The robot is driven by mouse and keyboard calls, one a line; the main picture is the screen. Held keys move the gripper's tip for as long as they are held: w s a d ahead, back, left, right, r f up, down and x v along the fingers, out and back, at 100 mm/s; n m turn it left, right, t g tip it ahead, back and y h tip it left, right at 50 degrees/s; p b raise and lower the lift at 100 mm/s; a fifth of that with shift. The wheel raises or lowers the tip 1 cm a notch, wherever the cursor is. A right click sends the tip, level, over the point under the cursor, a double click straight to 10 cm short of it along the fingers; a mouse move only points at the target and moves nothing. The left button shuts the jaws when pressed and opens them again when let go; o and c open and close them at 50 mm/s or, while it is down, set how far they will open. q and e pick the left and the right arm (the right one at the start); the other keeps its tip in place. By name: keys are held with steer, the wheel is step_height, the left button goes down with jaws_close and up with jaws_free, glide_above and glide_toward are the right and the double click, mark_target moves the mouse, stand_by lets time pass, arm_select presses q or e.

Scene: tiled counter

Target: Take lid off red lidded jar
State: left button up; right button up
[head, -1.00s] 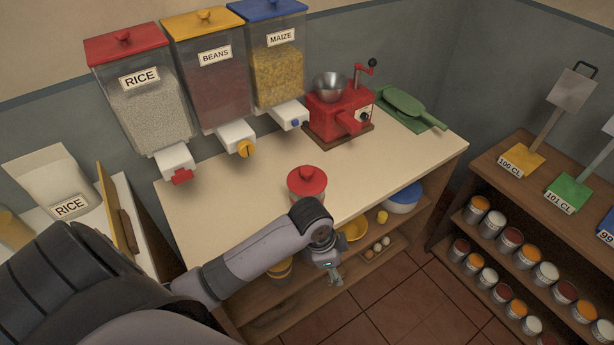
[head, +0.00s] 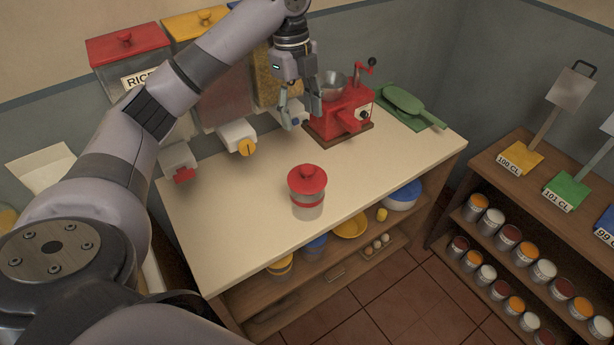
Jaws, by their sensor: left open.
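The red lidded jar (head: 307,208) stands upright on the pale counter near its front edge. It has a clear body with a red band, and its red lid (head: 307,179) with a round knob sits on top. My left gripper (head: 301,116) is open and empty, fingers pointing down. In the picture it is above the jar and further back, in front of the maize dispenser and left of the red grinder. It is apart from the jar. My right gripper is not in view.
A red grinder (head: 340,113) with a metal bowl and a green scoop (head: 405,103) stand at the back right. Wall dispensers (head: 131,60) with spouts hang over the back left. The counter (head: 240,200) around the jar is clear. Shelves with cans stand at right.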

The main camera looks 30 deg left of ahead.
arm_select(q)
steer(key=p, duration=0.2)
glide_toward(307, 168)
steer(key=f, duration=0.5)
steer(key=shift+s+d, duration=0.1)
steer(key=shift+d, duration=0.25)
steer(key=f+p, duration=0.2)
steer(key=f, duration=0.2)
steer(key=shift+d+f, duration=0.15)
steer(key=shift+d, duration=0.05)
steer(key=shift+f, duration=0.45)
steer(key=c, duration=1)
steer(key=shift+c, duration=0.2)
